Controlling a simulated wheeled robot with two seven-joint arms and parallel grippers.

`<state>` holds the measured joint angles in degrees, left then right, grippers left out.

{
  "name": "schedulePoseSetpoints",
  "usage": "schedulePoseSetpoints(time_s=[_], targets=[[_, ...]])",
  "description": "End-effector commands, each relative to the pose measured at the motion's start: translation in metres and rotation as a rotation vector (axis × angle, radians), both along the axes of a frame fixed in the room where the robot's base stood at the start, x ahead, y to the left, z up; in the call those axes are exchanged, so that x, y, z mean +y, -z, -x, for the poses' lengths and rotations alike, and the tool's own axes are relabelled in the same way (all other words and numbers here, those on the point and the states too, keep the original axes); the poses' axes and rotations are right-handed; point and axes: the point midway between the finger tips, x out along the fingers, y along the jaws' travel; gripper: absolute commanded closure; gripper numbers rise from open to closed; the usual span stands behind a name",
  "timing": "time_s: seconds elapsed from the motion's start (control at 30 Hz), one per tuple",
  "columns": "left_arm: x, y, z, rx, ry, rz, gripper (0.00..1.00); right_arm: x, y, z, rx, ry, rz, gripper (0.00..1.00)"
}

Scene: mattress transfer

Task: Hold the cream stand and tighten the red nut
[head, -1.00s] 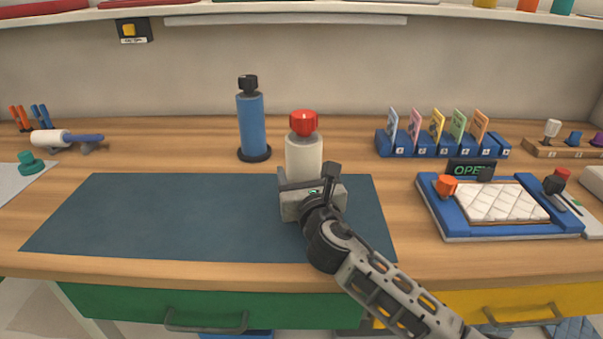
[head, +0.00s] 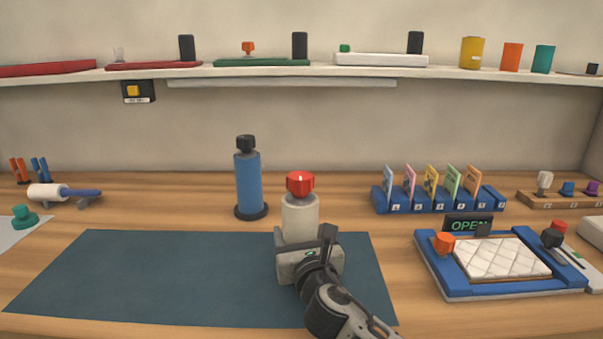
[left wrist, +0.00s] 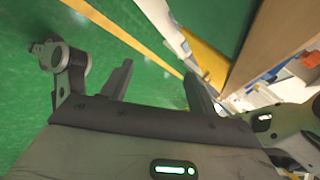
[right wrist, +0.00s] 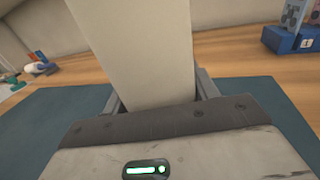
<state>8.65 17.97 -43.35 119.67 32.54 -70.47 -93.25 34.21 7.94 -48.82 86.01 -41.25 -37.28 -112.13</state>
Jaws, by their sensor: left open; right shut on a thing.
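The cream stand (head: 299,216) stands upright at the back edge of the dark blue mat, with the red nut (head: 300,184) on its top. My right gripper (head: 304,240) is shut on the stand's body from the front, low down. In the right wrist view the stand (right wrist: 138,50) fills the space between the two fingers of my right gripper (right wrist: 155,105). The red nut is out of that view. My left gripper (left wrist: 160,85) shows only in the left wrist view. It is open and empty above a green surface, away from the stand.
A blue bottle-like post with a black knob (head: 247,183) stands just left of the stand. The dark mat (head: 150,280) is bare on its left side. A blue tray (head: 500,292) with a quilted white pad and a blue card rack (head: 437,203) are on the right. A shelf (head: 400,76) runs above.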

Motion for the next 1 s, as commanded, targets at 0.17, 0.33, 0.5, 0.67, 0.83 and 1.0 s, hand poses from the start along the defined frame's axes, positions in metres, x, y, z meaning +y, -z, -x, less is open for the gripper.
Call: schedulePoseSetpoints(time_s=[0.17, 0.33, 0.5, 0.67, 0.83, 1.0], targets=[[-0.006, -0.024, 0.013, -0.201, 0.447, -0.146, 0.41, 0.0, -0.004, 0.0, -0.008, -0.001, -0.002, 0.96], [-0.023, -0.084, 0.034, -0.407, 0.775, -0.051, 0.41, 0.001, -0.005, 0.0, -0.009, -0.001, -0.003, 0.96], [-0.037, -0.168, 0.021, -0.607, 0.781, 0.159, 0.41, 0.001, -0.005, 0.0, -0.009, -0.002, -0.003, 0.96], [-0.033, -0.238, 0.0, -0.746, 0.679, 0.327, 0.41, 0.001, -0.005, 0.0, -0.009, -0.002, -0.003, 0.96], [-0.018, -0.304, -0.018, -0.885, 0.566, 0.475, 0.41, 0.001, -0.005, 0.0, -0.009, -0.002, -0.003, 0.96], [-0.011, -0.325, -0.045, -0.99, 0.461, 0.4, 0.41, 0.001, -0.005, 0.0, -0.009, -0.002, -0.003, 0.96]])
